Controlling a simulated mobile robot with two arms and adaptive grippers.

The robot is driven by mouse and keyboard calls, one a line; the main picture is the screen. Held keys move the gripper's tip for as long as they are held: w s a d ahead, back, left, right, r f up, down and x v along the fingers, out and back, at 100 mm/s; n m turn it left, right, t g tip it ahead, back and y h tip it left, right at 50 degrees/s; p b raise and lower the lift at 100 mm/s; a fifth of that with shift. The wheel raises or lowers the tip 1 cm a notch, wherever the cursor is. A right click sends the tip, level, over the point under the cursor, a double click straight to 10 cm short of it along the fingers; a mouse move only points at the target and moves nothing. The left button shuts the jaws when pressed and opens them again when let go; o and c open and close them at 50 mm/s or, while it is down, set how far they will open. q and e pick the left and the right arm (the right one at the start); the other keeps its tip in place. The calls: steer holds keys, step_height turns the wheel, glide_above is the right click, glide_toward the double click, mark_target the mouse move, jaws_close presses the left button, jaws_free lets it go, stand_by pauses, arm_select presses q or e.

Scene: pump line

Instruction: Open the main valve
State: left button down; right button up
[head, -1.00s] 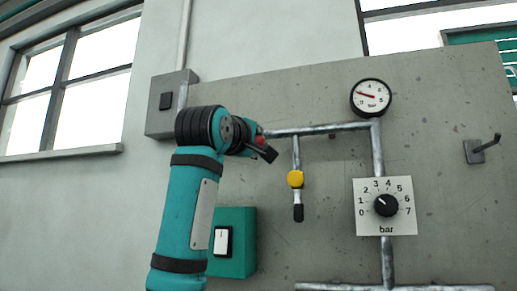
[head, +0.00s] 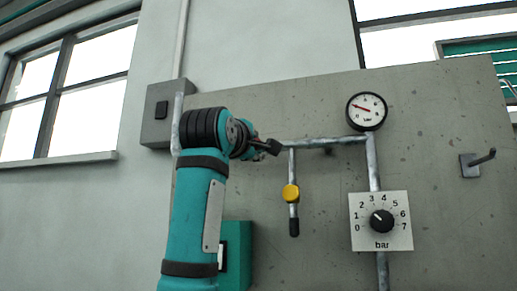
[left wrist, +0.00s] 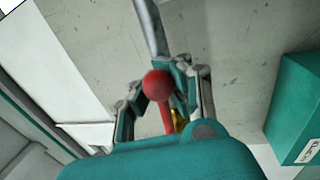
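A red ball knob (left wrist: 157,85) on a red lever (left wrist: 167,118) shows in the left wrist view, near the end of a grey pipe (left wrist: 150,25). My left gripper (left wrist: 160,85) has one finger on each side of the knob. Whether the fingers press on it or stand a little apart cannot be told. In the head view the left gripper (head: 266,148) is at the left end of the horizontal pipe (head: 325,141). It hides the red lever there. My right gripper is not in view.
A yellow-hubbed valve with a black grip (head: 291,193) hangs below the pipe. A pressure gauge (head: 366,111) and a bar dial (head: 381,221) are to the right. A hook (head: 478,160) sticks out at the far right. A grey switch box (head: 165,112) and a teal box (head: 238,255) are near my arm.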

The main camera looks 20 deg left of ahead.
arm_select(q)
steer(key=shift+s+a+r, duration=0.2)
steer(key=shift+s+r, duration=0.05)
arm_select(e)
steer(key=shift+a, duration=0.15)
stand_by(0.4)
arm_select(q)
steer(key=c, duration=1.8)
jaws_free()
steer(key=shift+s, duration=0.1)
steer(key=o, duration=0.7)
steer(key=shift+s+a+r, duration=0.2)
steer(key=shift+s+a, duration=0.15)
steer(key=shift+s, duration=0.35)
steer(key=shift+w+d+f, duration=0.2)
steer(key=s, duration=0.4)
steer(key=s+f, duration=0.1)
steer(key=s, duration=0.3)
steer(key=s+f, duration=0.1)
steer(key=s, duration=0.3)
steer(key=shift+a+f, duration=0.1)
steer(key=shift+a, duration=0.2)
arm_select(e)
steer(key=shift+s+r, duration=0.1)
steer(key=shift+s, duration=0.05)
